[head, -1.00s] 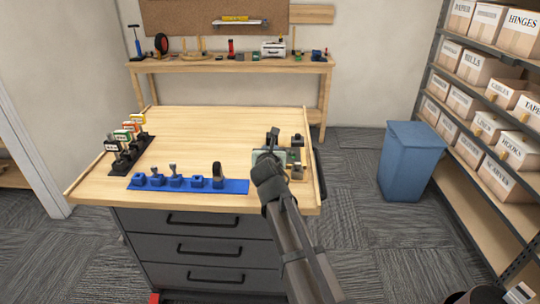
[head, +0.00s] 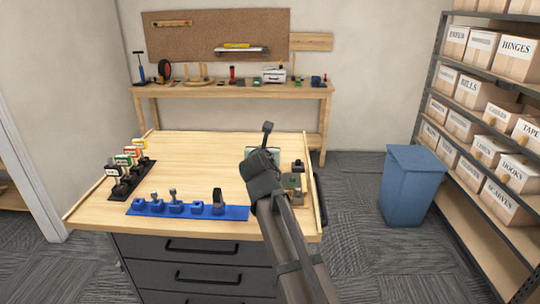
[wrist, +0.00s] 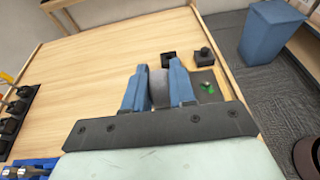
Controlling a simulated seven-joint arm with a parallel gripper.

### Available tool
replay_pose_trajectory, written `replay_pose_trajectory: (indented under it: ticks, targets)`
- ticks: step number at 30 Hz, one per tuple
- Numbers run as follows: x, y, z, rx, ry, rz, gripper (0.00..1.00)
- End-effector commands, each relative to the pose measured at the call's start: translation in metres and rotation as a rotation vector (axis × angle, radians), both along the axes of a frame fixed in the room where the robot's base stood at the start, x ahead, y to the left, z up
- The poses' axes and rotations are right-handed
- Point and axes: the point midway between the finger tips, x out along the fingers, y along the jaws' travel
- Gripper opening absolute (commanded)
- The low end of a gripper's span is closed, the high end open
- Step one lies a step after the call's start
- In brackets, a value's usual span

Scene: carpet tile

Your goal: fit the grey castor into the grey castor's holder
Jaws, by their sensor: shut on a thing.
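My gripper (wrist: 159,92) is shut on the grey castor (wrist: 160,86), whose rounded grey side shows between the two blue fingers in the wrist view. The castor is above the wooden bench top. In the head view my wrist hides the castor and fingertips. A blue rack (head: 239,213) lies along the bench's front edge, left of my gripper. It has several blue holders, some with parts standing in them, and a dark wheel at its right end. I cannot tell which holder belongs to the grey castor.
Dark blocks (wrist: 203,54) and a grey tray (wrist: 228,91) with a small green item lie at the bench's right side. A black stand (head: 126,184) with coloured cards is at the left. The bench middle is clear. A blue bin (head: 412,175) stands on the floor at right.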

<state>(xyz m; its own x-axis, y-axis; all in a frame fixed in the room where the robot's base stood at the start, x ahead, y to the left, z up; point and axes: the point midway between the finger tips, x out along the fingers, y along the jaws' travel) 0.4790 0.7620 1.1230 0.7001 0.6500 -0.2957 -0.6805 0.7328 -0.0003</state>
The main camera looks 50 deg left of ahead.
Motion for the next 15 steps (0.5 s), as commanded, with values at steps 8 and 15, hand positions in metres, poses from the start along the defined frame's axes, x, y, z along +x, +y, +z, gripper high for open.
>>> replay_pose_trajectory:
  ticks: [8,15]
  targets:
    - [-0.043,0.049,-0.021,-0.002,-0.003,-0.17,0.0]
    - [-0.094,0.082,-0.026,0.0,-0.003,-0.391,0.0]
